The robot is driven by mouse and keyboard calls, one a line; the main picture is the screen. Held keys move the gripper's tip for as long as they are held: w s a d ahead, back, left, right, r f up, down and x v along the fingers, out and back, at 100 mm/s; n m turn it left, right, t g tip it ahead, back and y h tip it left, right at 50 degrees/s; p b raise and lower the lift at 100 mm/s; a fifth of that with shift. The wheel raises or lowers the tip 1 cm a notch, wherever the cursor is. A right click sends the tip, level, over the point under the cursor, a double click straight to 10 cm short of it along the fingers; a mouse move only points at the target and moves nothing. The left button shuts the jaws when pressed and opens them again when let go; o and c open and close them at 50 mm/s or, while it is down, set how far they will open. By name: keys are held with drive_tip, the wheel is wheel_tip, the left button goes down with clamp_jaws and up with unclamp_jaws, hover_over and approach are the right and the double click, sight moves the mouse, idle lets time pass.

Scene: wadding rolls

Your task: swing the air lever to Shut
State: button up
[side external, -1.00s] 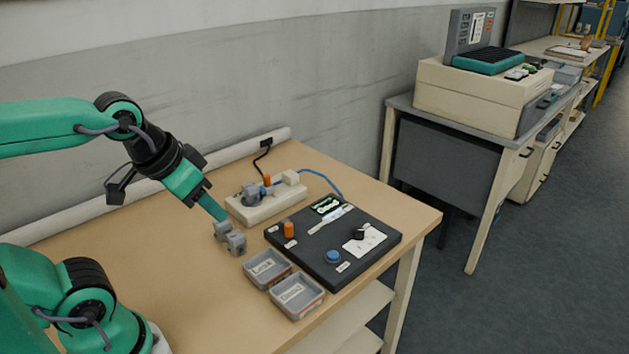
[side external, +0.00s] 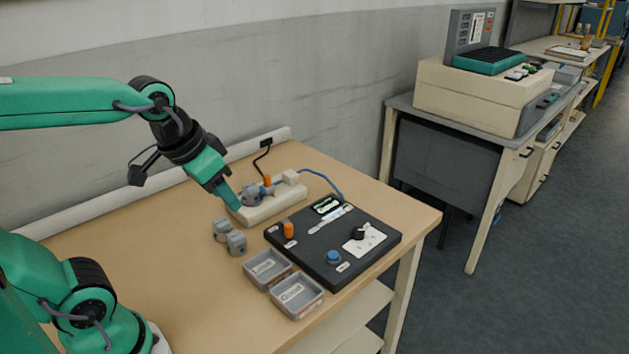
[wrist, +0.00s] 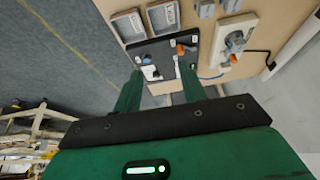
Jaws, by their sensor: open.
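A cream unit (side external: 268,208) stands at the back of the table, with a grey round part (side external: 251,194) and a small upright orange lever (side external: 267,180) beside a blue fitting. It also shows in the wrist view (wrist: 221,50), with its orange part (wrist: 233,58). A black panel (side external: 325,262) in front carries another orange handle (side external: 288,229). I cannot read which handle is the air lever or its Shut mark. My gripper (side external: 236,206) is open and empty, in front of the cream unit's left end in the side view. In the wrist view its fingers (wrist: 160,67) overlap the black panel.
The panel also bears a blue button (side external: 333,257) and a black knob (side external: 358,233). Two grey blocks (side external: 229,237) stand left of it, and two grey trays (side external: 283,282) lie in front. A blue hose (side external: 320,178) runs behind. The table's left part is clear.

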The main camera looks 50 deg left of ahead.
drive_tip(key=w+a+f+g, duration=0.2)
drive_tip(key=w+f, duration=0.1)
drive_tip(key=w, duration=0.6)
drive_tip(key=g, duration=0.3)
hover_over(288, 224)
drive_tip(key=shift+m, duration=0.3)
drive_tip(key=f, duration=0.8)
drive_tip(key=shift+s+d+f, duration=0.15)
drive_tip(key=shift+s, duration=0.15)
drive_tip(key=shift+w+f, duration=0.3)
drive_tip(key=shift+f, duration=0.15)
drive_tip(key=shift+f, duration=3.9)
clamp_jaws()
